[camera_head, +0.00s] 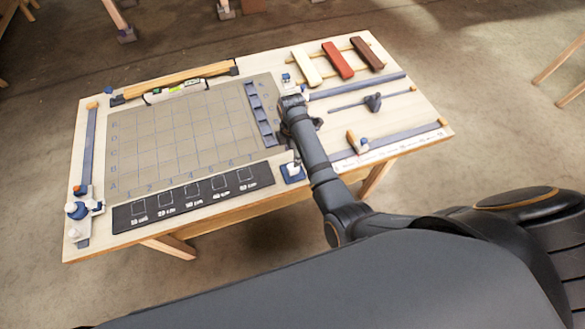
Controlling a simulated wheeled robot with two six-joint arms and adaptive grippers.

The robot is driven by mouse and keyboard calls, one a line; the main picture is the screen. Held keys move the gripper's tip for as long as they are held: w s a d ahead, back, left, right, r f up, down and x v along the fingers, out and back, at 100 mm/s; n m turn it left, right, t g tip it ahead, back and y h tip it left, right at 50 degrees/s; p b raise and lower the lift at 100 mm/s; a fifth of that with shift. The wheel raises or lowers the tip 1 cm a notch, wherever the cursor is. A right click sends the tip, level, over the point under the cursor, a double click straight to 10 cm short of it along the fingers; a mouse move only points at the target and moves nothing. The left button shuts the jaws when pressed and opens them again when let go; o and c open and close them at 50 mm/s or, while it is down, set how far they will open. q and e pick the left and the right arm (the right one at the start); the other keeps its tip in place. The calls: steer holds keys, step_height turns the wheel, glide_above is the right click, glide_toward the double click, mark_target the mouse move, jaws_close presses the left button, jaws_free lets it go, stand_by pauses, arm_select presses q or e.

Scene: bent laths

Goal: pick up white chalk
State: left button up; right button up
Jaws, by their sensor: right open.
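My right arm reaches in from the lower right over the table, and my right gripper (291,105) is at its far end, by the right edge of the grey grid board (185,130). The gripper is open, and its fingertips are mostly hidden by the arm. No piece of white chalk can be made out with certainty. A cream-white block (306,68) lies on a wooden rack beyond the gripper to the right, apart from it; I cannot tell whether it is the chalk. My left gripper is not in view.
A red block (338,60) and a brown block (367,54) lie beside the cream one. A blue slotted strip (261,113) borders the grid. A black labelled strip (193,196) lies at the front. Blue-grey laths (357,87) and small fixtures occupy the table's right side.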

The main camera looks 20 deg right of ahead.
mark_target(293, 168)
steer(key=f, duration=0.4)
steer(key=shift+s+d+f, duration=0.2)
steer(key=shift+w+f, duration=0.15)
steer(key=shift+f, duration=0.55)
step_height(293, 168, down, 3)
steer(key=shift+r, duration=0.1)
step_height(293, 168, down, 2)
steer(key=shift+b, duration=1.25)
steer(key=shift+r, duration=0.1)
jaws_close()
